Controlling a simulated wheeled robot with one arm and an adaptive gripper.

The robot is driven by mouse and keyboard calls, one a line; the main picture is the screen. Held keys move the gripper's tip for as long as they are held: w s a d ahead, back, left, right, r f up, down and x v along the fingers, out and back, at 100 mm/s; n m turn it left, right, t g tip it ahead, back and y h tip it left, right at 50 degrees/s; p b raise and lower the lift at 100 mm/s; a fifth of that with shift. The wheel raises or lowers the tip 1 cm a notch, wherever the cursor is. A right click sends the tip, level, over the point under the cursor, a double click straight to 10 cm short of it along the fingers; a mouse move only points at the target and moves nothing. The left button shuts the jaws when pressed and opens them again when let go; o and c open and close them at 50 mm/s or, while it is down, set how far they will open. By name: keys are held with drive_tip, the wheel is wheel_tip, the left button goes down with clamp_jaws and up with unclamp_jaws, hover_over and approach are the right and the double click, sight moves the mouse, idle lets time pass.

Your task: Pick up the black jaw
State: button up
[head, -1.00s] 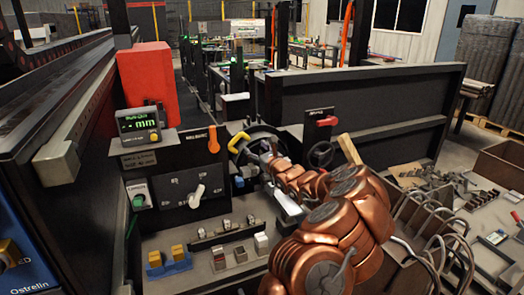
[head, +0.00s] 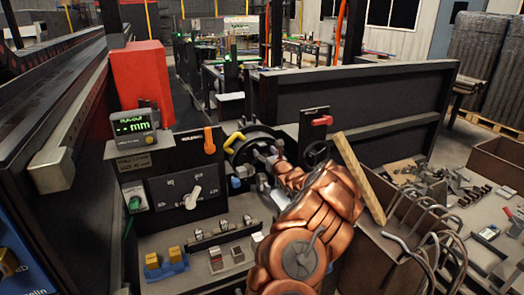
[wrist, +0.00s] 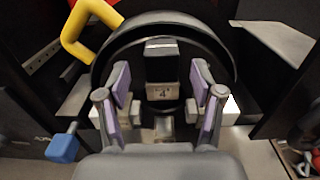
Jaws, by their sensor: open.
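In the wrist view, a jaw block with a black upper part (wrist: 161,66) and a paler lower face marked "4" stands upright in the middle of a round black ring (wrist: 222,48). My gripper (wrist: 160,88) is open, with one purple-padded finger on each side of the block. A gap shows between each pad and the block. Pale blocks sit low beside both fingers. In the head view, my gripper (head: 262,160) is at the same black ring (head: 238,143), and my copper-coloured arm hides much of that area. I cannot pick out the black jaw there.
A yellow handle (wrist: 84,28) rises at the ring's left. A blue knob (wrist: 62,148) is at lower left. In the head view, a control panel (head: 175,160) stands left of the ring. A wooden-handled tool (head: 358,178) and a rack of hooks (head: 425,225) are on the right.

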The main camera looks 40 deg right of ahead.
sight(264, 150)
drive_tip(key=shift+w+d, duration=0.25)
drive_tip(key=shift+w, duration=0.05)
drive_tip(key=shift+w+d+f+p, duration=0.1)
drive_tip(key=shift+w+d+p, duration=0.1)
drive_tip(key=shift+w+p, duration=0.35)
drive_tip(key=shift+x, duration=1)
clamp_jaws()
